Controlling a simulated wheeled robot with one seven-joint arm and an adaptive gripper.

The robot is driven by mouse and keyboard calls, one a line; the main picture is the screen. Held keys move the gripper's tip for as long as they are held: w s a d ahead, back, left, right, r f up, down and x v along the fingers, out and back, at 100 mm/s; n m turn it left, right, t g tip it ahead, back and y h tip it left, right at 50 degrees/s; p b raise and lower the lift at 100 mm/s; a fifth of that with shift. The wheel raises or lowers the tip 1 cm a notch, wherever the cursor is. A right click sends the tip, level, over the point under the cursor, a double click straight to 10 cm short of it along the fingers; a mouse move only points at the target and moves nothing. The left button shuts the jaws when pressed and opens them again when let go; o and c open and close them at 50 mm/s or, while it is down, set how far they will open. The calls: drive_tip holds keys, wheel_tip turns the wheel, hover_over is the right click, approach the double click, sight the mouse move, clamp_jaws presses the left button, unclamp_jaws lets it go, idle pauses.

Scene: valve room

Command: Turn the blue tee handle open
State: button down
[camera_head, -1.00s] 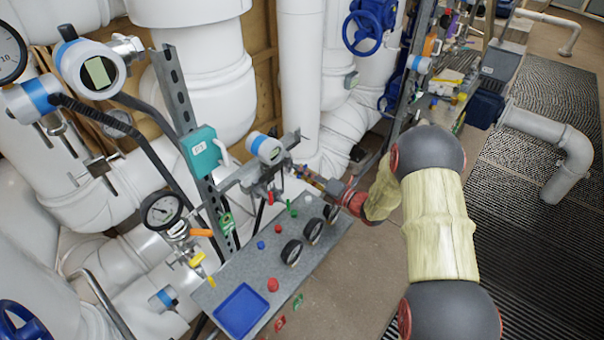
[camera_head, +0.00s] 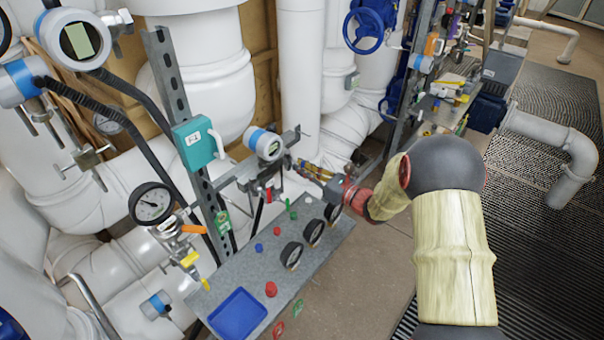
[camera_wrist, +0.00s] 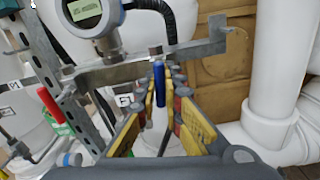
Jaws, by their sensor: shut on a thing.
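The blue tee handle (camera_wrist: 159,84) stands upright in the middle of the wrist view, between the two yellow-padded fingers of my gripper (camera_wrist: 161,104). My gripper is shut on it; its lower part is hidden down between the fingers. The head view shows my gripper (camera_head: 308,169) reaching left from my red wrist to the valve fittings below a round transmitter (camera_head: 266,145). The blue handle cannot be made out clearly there. A metal bracket (camera_wrist: 150,70) crosses just behind the handle in the wrist view.
A red handle (camera_wrist: 49,104) stands left of my gripper. A slotted metal post (camera_head: 172,85) carries a teal box (camera_head: 198,143). A grey shelf (camera_head: 255,275) with a blue tray (camera_head: 238,314) and several gauges lies below. A white pipe (camera_wrist: 279,65) stands at right.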

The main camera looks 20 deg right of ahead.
drive_tip(key=shift+f+n+b, duration=0.2)
drive_tip(key=shift+n+b, duration=0.35)
drive_tip(key=shift+n, duration=0.25)
drive_tip(key=c, duration=1.9)
unclamp_jaws()
drive_tip(key=shift+r, duration=0.15)
drive_tip(key=v, duration=1.2)
